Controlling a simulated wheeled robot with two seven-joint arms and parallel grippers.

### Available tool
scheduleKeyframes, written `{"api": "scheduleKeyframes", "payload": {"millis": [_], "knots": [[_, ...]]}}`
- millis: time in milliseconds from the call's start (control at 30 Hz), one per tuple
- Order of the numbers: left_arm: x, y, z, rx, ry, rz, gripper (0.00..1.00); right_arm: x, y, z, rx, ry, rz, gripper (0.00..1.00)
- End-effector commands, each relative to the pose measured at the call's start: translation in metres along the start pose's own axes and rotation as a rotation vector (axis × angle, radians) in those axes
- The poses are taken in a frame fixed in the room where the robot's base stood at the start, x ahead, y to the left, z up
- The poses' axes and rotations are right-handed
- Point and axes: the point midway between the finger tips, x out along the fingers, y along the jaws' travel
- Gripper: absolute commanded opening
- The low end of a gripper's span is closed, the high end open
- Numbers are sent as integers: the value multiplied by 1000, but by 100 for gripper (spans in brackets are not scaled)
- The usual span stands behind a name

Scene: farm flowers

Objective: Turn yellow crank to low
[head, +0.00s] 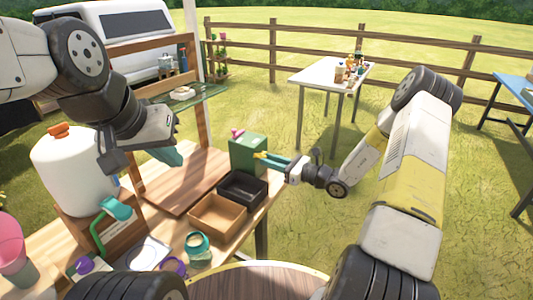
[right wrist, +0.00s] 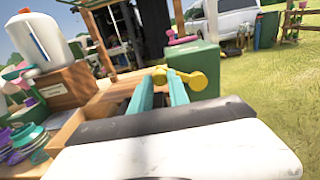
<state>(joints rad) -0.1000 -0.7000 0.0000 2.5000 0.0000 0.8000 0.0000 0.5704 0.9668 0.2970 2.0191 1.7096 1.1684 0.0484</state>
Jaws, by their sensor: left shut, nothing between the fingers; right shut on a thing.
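The yellow crank (right wrist: 197,80) is on the near side of a green box (right wrist: 196,62). The green box also shows in the head view (head: 248,152) at the table's back right corner, with a bit of the yellow crank (head: 260,155) at the fingertips. My right gripper (head: 268,158) reaches in from the right and is shut on the crank. In the right wrist view its teal fingers (right wrist: 162,92) meet the crank's arm, and the round yellow end sticks out to the right. My left gripper (head: 175,156) is shut and empty above the wooden board, left of the green box.
A black tray (head: 243,202) and a brown tray (head: 219,232) stand in front of the green box. A white tank (head: 68,175) with a green spout stands at the left. A wooden board (head: 178,200) lies mid-table.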

Motion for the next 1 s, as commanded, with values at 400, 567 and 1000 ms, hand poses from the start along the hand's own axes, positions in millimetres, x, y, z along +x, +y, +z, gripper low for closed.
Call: {"api": "scheduleKeyframes", "payload": {"millis": [400, 567, 1000], "knots": [[0, 0, 0, 0, 0, 0, 0, 0, -1, 0, -5, 0, -2, 0], [0, 0, 0, 0, 0, 0, 0, 0, 1, -3, -41, 0, -2, 0], [0, 0, 0, 0, 0, 0, 0, 0, 8, -24, -336, 0, -1, 0]]}}
